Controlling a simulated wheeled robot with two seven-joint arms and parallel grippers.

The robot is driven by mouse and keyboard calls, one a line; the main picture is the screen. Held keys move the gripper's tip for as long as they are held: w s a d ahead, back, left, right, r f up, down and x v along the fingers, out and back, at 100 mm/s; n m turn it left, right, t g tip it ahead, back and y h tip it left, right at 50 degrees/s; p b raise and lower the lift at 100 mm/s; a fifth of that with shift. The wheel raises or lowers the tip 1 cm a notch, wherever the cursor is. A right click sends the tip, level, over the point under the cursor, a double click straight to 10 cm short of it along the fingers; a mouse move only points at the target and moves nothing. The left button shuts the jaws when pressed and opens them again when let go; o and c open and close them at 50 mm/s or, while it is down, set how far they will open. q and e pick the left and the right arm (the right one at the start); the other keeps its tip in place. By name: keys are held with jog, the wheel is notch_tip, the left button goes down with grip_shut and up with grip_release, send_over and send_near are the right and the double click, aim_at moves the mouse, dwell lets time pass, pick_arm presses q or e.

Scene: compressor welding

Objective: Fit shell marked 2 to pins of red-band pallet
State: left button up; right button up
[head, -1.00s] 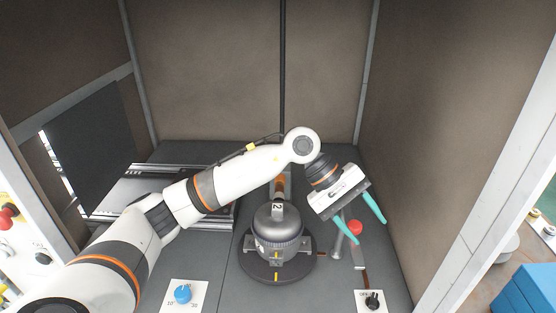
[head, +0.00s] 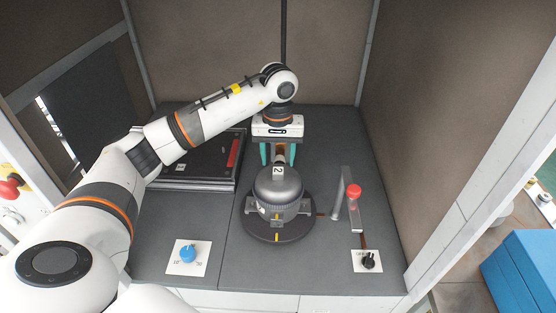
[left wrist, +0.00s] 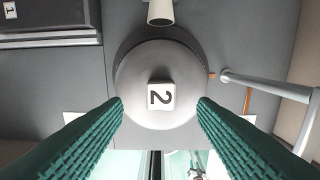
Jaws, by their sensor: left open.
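The shell marked 2 (head: 279,187) is a grey dome standing upright on a round dark base (head: 281,238). Its white label with the 2 faces up in the left wrist view (left wrist: 160,96). My left gripper (head: 278,160) points down above and behind the dome in the head view. Its teal fingers are open and empty. In the left wrist view the fingertips (left wrist: 160,103) lie either side of the label, with the dome between them. The dark pallet with a red band (head: 233,152) lies to the left, partly behind my arm. Its pins cannot be made out. My right gripper is not in view.
A grey post with a red knob (head: 354,191) stands close right of the shell. A blue dial (head: 187,254) and a black dial (head: 369,260) sit at the front. Cabin walls enclose the back and right. A pipe-like arm (left wrist: 160,12) stands by the dome.

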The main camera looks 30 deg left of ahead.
aim_at(278, 170)
pick_arm(q)
jog(key=shift+f+p, duration=0.6)
jog(key=shift+f, duration=1.45)
jog(key=shift+c, duration=0.2)
grip_shut()
jog(key=c, duration=0.6)
grip_release()
jog(key=shift+r, duration=0.1)
grip_shut()
